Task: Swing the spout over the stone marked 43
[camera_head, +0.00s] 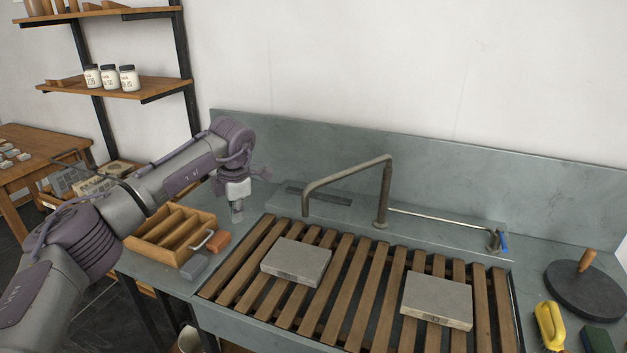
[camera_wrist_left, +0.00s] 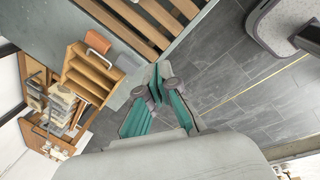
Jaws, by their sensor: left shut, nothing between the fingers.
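The spout (camera_head: 345,174) is a bent, dull metal pipe rising from the ledge behind the slatted sink. Its arm points left, and its down-turned end hangs by the rack's back edge, behind the left stone. The left stone (camera_head: 297,262) and the right stone (camera_head: 437,300) are grey slabs lying flat on the wooden slats (camera_head: 345,300). Marks on their front edges are too small to read. My left gripper (camera_head: 237,216) is shut and empty, left of the spout and apart from it. Its fingers also show in the left wrist view (camera_wrist_left: 158,90). My right gripper is out of view.
A wooden divided box (camera_head: 172,228), an orange block (camera_head: 218,242) and a grey block (camera_head: 194,267) sit left of the sink. A blue-ended lever (camera_head: 500,242) is at right. A round dark disc (camera_head: 585,290) and yellow-handled brush (camera_head: 550,325) stand far right.

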